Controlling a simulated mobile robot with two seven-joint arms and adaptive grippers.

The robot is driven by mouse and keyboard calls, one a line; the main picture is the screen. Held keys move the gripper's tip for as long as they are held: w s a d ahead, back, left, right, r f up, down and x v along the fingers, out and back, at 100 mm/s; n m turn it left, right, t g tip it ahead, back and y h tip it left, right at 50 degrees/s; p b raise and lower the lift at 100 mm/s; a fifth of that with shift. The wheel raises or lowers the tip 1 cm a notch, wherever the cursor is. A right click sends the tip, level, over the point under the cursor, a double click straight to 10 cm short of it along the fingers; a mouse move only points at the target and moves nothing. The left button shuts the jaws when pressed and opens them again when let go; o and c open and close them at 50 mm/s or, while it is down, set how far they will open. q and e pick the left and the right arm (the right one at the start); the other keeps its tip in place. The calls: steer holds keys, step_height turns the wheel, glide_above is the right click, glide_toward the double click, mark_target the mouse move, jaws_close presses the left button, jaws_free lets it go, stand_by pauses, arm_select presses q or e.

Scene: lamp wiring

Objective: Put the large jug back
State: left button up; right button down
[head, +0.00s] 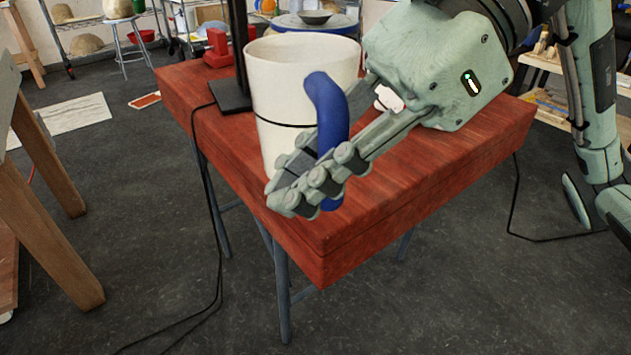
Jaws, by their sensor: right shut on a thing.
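The large jug (285,85) is a white, wide-mouthed vessel with a dark line around it and a blue handle (333,115). It stands upright at the near left part of the red wooden table (420,175). My right gripper (305,188) reaches in from the right, with its fingers shut on the lower part of the blue handle. The fingers hide part of the jug's base, so I cannot tell whether it touches the tabletop.
A black stand (232,95) with a cord is close behind the jug on its left. A red object (217,48) sits at the table's back left corner. A small white thing (388,98) shows partly behind my right gripper. The table's front right is clear.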

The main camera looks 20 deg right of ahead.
steer(key=w+d+f, duration=0.2)
steer(key=w, duration=0.1)
steer(key=w+d+f, duration=0.1)
steer(key=w+f, duration=0.1)
steer(key=w, duration=0.1)
steer(key=w+d+f, duration=0.2)
steer(key=w, duration=0.1)
steer(key=shift+w+d+f, duration=0.15)
steer(key=shift+d+f, duration=0.05)
steer(key=shift+d, duration=0.15)
steer(key=shift+w+d+f, duration=0.1)
steer(key=shift+w+f, duration=0.05)
steer(key=shift+f, duration=0.05)
arm_select(q)
steer(key=shift+w+r, duration=0.1)
steer(key=shift+r, duration=0.5)
arm_select(e)
steer(key=shift+f, duration=1.95)
steer(key=shift+f, duration=0.1)
steer(key=shift+b, duration=0.35)
steer(key=c, duration=1.9)
jaws_free()
steer(key=o, duration=0.4)
arm_select(q)
steer(key=shift+r, duration=0.35)
arm_select(e)
steer(key=shift+o, duration=0.2)
